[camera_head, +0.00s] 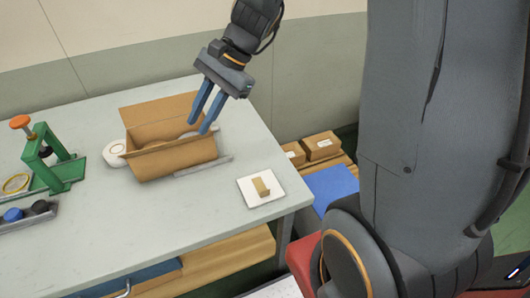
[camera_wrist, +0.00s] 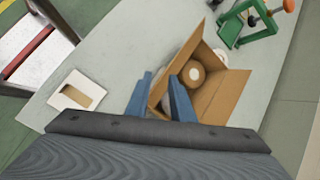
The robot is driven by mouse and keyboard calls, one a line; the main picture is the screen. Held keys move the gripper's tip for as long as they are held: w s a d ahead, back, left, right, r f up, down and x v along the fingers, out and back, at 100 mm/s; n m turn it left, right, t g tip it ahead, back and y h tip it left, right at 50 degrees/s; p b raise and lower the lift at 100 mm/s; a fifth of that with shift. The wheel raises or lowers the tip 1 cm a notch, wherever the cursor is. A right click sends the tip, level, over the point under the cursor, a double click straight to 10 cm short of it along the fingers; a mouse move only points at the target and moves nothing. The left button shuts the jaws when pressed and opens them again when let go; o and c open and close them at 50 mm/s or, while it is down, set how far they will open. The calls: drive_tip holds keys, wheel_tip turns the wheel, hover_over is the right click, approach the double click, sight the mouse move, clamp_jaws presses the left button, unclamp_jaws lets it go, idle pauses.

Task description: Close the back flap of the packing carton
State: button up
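The brown packing carton (camera_head: 178,160) stands on the grey table, open at the top. Its back flap (camera_head: 158,109) stands raised and leans outward along the far side; it also shows in the wrist view (camera_wrist: 226,100) as the broad panel at right. Pale rolls (camera_wrist: 194,76) lie inside the carton. My gripper (camera_head: 197,127) points down over the carton's right part, its two blue fingers apart.
A white tape roll (camera_head: 115,154) sits left of the carton. A green press (camera_head: 52,160) with an orange knob stands further left, beside a grey tray of dark caps (camera_head: 28,215). A white square pad (camera_head: 262,201) with a tan block lies front right.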

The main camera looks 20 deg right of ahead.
drive_tip(key=s+d+f+n+h+b, duration=0.2)
drive_tip(key=s+d+f+n+h, duration=0.4)
drive_tip(key=s+d+f+n, duration=0.2)
drive_tip(key=shift+s+d+n, duration=0.95)
drive_tip(key=shift+d+n, duration=0.05)
drive_tip(key=shift+d, duration=0.9)
